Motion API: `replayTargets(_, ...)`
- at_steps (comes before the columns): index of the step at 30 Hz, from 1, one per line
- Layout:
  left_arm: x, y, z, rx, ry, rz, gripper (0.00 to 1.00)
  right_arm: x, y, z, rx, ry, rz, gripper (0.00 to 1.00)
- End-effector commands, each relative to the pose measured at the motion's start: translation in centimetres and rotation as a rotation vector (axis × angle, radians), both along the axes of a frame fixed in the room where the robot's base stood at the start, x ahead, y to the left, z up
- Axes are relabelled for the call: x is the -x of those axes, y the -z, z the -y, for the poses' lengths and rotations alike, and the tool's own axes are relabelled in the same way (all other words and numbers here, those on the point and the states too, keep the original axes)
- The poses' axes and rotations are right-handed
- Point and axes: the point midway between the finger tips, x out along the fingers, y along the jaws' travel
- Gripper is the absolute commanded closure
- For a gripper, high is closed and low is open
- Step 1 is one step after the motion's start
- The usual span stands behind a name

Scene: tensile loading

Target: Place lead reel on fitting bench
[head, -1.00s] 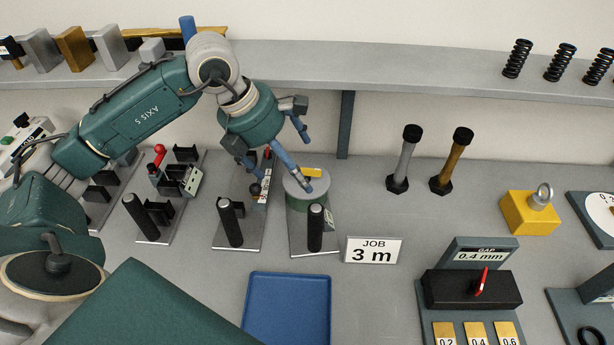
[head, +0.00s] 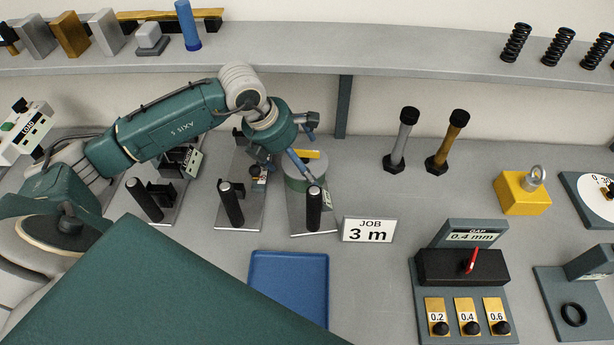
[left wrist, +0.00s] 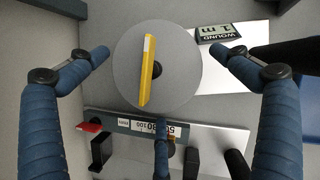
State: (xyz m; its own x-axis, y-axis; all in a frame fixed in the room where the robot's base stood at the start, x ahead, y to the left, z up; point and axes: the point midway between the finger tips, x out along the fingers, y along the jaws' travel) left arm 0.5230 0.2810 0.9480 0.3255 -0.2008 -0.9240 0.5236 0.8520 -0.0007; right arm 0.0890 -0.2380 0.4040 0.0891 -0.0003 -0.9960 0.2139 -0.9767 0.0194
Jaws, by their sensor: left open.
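A round drum-like reel (head: 306,172), with a grey top, green side and yellow bar across it, sits on a metal plate with a black post (head: 314,208). I take it for the lead reel. In the left wrist view, the reel's grey disc (left wrist: 180,75) lies below and between my spread blue fingers. My left gripper (head: 302,150) is open over the reel; in the wrist view (left wrist: 167,56) the fingers stand apart from the disc's edge. Whether any finger touches it cannot be told. The grey bench (head: 365,285) lies all around. My right gripper is out of view.
A "WOUND 1 m" display (left wrist: 218,32) is beside the reel. Similar stations with black posts (head: 230,204) stand to the left. A "3 m" job sign (head: 369,230), a blue tray (head: 288,285) and a gap gauge (head: 463,266) stand nearby. A shelf (head: 400,62) runs behind.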

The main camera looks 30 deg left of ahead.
Motion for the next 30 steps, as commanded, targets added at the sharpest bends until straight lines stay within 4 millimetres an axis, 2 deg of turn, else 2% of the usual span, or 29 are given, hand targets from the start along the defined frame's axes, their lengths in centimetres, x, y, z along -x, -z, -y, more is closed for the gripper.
replayTargets(8, -0.18, 0.51, 0.04, -0.002, -0.001, 0.001, 0.00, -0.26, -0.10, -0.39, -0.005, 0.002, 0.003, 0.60)
replayTargets(11, -0.18, 0.50, 0.05, -0.002, -0.001, 0.001, 0.16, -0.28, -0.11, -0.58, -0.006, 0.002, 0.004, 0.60)
replayTargets(22, -0.09, 0.62, 0.04, -0.001, -0.001, -0.003, 0.90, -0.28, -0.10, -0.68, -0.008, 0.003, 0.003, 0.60)
replayTargets(23, -0.07, 0.64, 0.04, -0.001, -0.001, -0.003, 0.93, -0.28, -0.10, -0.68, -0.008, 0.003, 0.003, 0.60)
replayTargets(30, -0.09, 0.61, 0.07, 0.000, -0.001, -0.003, 0.93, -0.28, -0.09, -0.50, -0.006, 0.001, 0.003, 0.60)
